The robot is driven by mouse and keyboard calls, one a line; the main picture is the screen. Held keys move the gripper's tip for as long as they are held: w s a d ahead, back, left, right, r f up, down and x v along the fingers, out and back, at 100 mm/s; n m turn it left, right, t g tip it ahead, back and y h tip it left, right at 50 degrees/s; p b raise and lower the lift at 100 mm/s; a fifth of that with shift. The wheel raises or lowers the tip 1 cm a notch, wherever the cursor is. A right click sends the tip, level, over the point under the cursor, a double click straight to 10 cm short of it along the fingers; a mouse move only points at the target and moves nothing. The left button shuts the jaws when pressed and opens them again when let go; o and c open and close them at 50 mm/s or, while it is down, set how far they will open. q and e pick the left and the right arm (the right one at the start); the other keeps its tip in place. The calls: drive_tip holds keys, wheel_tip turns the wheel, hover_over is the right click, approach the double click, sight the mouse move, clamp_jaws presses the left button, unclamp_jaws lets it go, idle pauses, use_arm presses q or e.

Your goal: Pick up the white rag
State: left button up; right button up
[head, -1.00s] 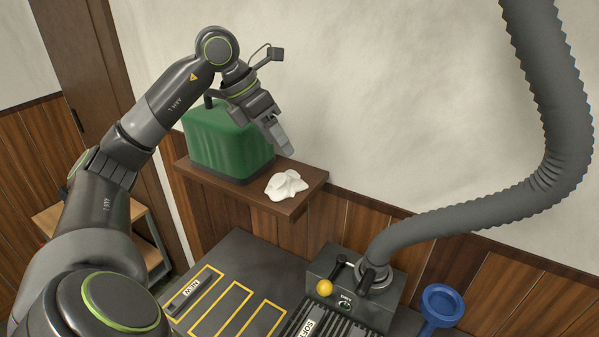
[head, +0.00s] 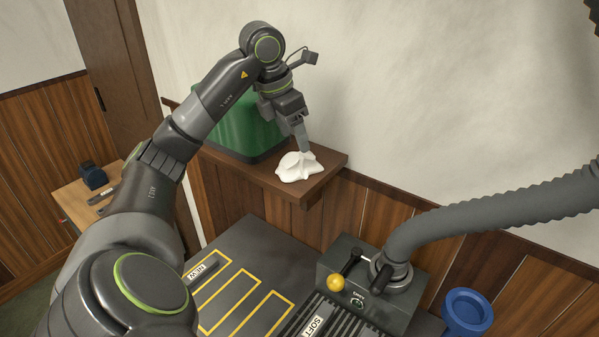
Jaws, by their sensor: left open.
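The white rag (head: 297,168) lies crumpled on the right part of a brown wooden wall shelf (head: 325,174). My left gripper (head: 305,150) points down just above the back right of the rag. Its fingertips are at or very near the cloth; I cannot tell whether they touch it. The jaws are open, seen nearly edge-on. My right gripper is out of view.
A green canister (head: 240,128) stands on the shelf left of the rag, partly behind my left arm. Below is a dark bench with yellow-outlined slots (head: 237,290), a machine with a yellow knob (head: 335,283), a grey hose (head: 480,215) and a blue funnel-like part (head: 467,310).

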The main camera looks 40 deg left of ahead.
sight(297, 153)
use_arm(q)
drive_tip(key=shift+f, duration=0.2)
drive_tip(key=shift+s+d+f+b, duration=0.15)
drive_tip(key=shift+d+f+b, duration=0.05)
drive_tip(key=shift+f+b, duration=0.55)
drive_tip(key=shift+d+f, duration=0.1)
drive_tip(key=shift+f, duration=0.25)
drive_tip(key=shift+p+x, duration=0.7)
drive_tip(key=shift+x, duration=0.35)
drive_tip(key=shift+f, duration=0.4)
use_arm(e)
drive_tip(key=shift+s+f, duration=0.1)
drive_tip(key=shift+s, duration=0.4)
use_arm(q)
drive_tip(key=c, duration=1.2)
drive_tip(key=shift+o, duration=0.2)
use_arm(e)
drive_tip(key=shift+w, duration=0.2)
use_arm(q)
drive_tip(key=shift+r, duration=0.1)
